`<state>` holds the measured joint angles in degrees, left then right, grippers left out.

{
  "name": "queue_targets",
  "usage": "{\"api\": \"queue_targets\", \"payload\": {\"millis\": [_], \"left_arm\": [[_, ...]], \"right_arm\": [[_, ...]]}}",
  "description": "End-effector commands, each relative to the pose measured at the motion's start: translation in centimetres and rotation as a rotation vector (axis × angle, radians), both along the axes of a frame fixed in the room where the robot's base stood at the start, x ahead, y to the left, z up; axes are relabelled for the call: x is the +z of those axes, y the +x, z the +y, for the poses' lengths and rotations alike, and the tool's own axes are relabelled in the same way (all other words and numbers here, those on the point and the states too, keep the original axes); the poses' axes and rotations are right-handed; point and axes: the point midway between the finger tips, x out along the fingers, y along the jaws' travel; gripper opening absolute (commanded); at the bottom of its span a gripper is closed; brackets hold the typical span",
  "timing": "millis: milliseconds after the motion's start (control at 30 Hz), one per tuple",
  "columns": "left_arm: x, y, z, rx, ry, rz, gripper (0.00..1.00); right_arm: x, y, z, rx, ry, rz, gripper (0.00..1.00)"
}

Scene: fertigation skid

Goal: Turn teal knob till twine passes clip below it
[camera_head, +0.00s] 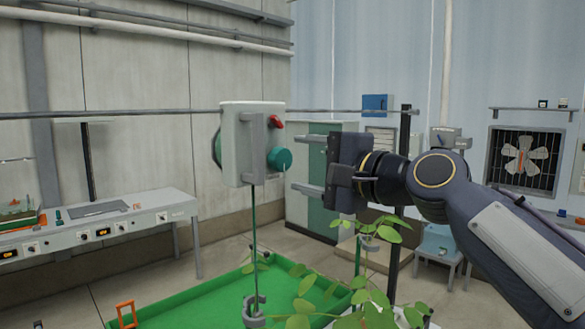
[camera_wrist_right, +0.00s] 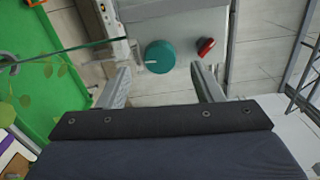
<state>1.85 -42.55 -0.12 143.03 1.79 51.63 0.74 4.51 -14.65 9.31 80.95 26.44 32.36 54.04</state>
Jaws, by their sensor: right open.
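The teal knob (camera_head: 279,159) sticks out from the right side of a pale box (camera_head: 237,150) hung on a horizontal rail. In the right wrist view the teal knob (camera_wrist_right: 160,58) shows ahead, between the fingers. Green twine (camera_head: 254,225) hangs from the box down to a grey clip (camera_head: 254,314); I cannot tell whether its end is past the clip. The twine (camera_wrist_right: 70,49) also crosses the wrist view at the left. My right gripper (camera_head: 296,164) is open and empty, its fingers pointing at the knob, apparently short of it. My left gripper is not in view.
A red knob (camera_head: 277,121) sits above the teal one. The rail (camera_head: 150,113) runs behind the box. A green tray (camera_head: 190,311) lies below, with leafy plants (camera_head: 372,300) under my right arm. A bench with controls (camera_head: 110,231) stands left.

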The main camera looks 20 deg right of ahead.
Motion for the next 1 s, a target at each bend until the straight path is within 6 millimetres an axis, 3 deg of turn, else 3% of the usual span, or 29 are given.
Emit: {"api": "queue_targets", "payload": {"millis": [100,300,833,933,1000], "left_arm": [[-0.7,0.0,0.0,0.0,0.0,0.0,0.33],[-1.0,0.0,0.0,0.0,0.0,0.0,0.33],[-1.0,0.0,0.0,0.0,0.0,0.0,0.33],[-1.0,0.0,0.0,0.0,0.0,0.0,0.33],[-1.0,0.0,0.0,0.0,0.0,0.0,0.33]], "right_arm": [[-0.2,-1.9,-0.6,-0.001,0.0,-0.002,0.6],[-0.1,-3.4,-1.2,0.001,0.0,0.001,0.6],[-0.3,-3.5,-1.1,0.002,-0.006,0.004,0.6],[-2.1,-3.7,-0.8,0.006,-0.059,0.03,0.6],[-5.1,-4.2,-0.4,0.018,-0.147,0.07,0.6]]}}
